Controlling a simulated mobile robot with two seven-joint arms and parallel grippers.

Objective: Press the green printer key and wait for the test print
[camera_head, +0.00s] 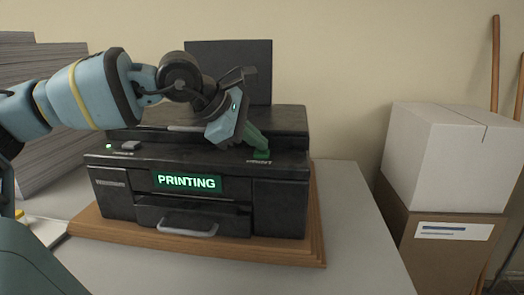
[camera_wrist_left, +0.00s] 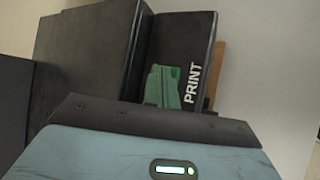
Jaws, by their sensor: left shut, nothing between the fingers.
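A black printer (camera_head: 110,172) stands on a wooden board on the table. Its front display (camera_head: 187,182) is lit green and reads "PRINTING". The green key (camera_head: 261,155) is on the right of the printer's top front edge. My left gripper (camera_head: 258,146) is shut and empty, its green fingertips down at the key, touching it or very close. No paper shows in the front slot. My right gripper is not in view.
The wooden board (camera_head: 318,230) extends past the printer's right side. The grey table (camera_head: 350,215) is clear to the right. A white box (camera_head: 440,150) sits on a brown carton (camera_head: 440,250) at the far right. Grey stacked sheets (camera_head: 40,90) stand at the left.

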